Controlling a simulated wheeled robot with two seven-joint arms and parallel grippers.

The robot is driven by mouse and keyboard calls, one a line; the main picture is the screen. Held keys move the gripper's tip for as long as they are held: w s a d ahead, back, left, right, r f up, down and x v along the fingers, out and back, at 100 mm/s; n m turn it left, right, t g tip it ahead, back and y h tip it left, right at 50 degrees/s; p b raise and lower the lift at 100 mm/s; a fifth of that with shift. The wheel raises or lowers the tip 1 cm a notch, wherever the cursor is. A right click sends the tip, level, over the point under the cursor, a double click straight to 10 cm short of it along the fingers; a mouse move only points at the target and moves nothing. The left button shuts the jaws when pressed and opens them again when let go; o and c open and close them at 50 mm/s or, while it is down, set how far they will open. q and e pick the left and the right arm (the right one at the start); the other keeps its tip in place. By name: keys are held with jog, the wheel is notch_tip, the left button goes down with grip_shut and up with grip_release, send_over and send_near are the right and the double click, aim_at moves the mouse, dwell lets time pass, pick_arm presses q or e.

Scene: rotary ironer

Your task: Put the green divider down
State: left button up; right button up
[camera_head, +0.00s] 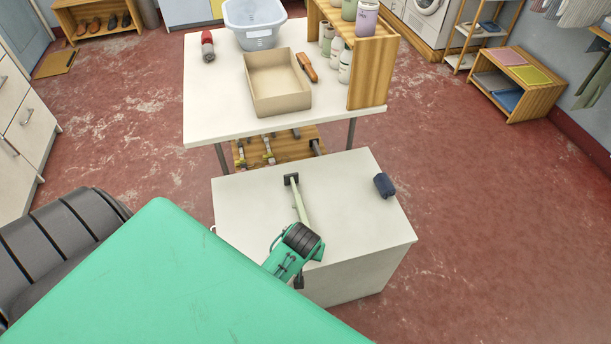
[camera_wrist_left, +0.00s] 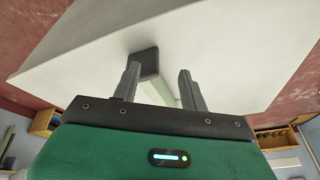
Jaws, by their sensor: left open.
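The green divider (camera_head: 300,203) is a pale green bar with a dark square end piece. It is over the top of the white cabinet (camera_head: 345,222), its dark end away from me, and seems to lie on it. The near part is hidden behind my left gripper (camera_head: 297,252). In the left wrist view the divider (camera_wrist_left: 157,92) shows between the two dark fingers of my left gripper (camera_wrist_left: 160,85). The fingers are apart, with visible space beside the bar. I cannot tell whether either finger touches it. My right gripper is out of view.
A small dark blue object (camera_head: 384,185) sits at the cabinet top's right side. Beyond is a white table (camera_head: 225,115) with a beige tray (camera_head: 280,103), a brush (camera_head: 307,67), a blue tub (camera_head: 254,38) and a wooden rack (camera_head: 372,72). The cabinet's right front is clear.

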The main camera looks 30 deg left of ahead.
aim_at(306, 222)
pick_arm(q)
jog(key=w+a+r+n+y, duration=0.1)
jog(key=w+a+r+n, duration=0.1)
jog(key=w+r+n, duration=0.45)
jog(key=shift+y, duration=0.3)
jog(key=x, duration=0.3)
jog(key=b+x, duration=0.1)
jog(key=x, duration=0.2)
jog(key=shift+w+a+f, duration=0.2)
jog(key=shift+w+a, duration=0.1)
jog(key=shift+w, duration=0.05)
jog(key=shift+w+a+f, duration=0.15)
jog(key=shift+f, duration=0.3)
jog(key=shift+a+f, duration=0.1)
jog(key=shift+f, duration=0.25)
jog(key=shift+m, duration=0.25)
jog(key=x, duration=0.4)
jog(key=shift+a+f, duration=0.1)
jog(key=shift+f, duration=0.1)
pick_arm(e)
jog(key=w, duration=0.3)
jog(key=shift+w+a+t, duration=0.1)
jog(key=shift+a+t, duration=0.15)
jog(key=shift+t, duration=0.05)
pick_arm(q)
grip_shut()
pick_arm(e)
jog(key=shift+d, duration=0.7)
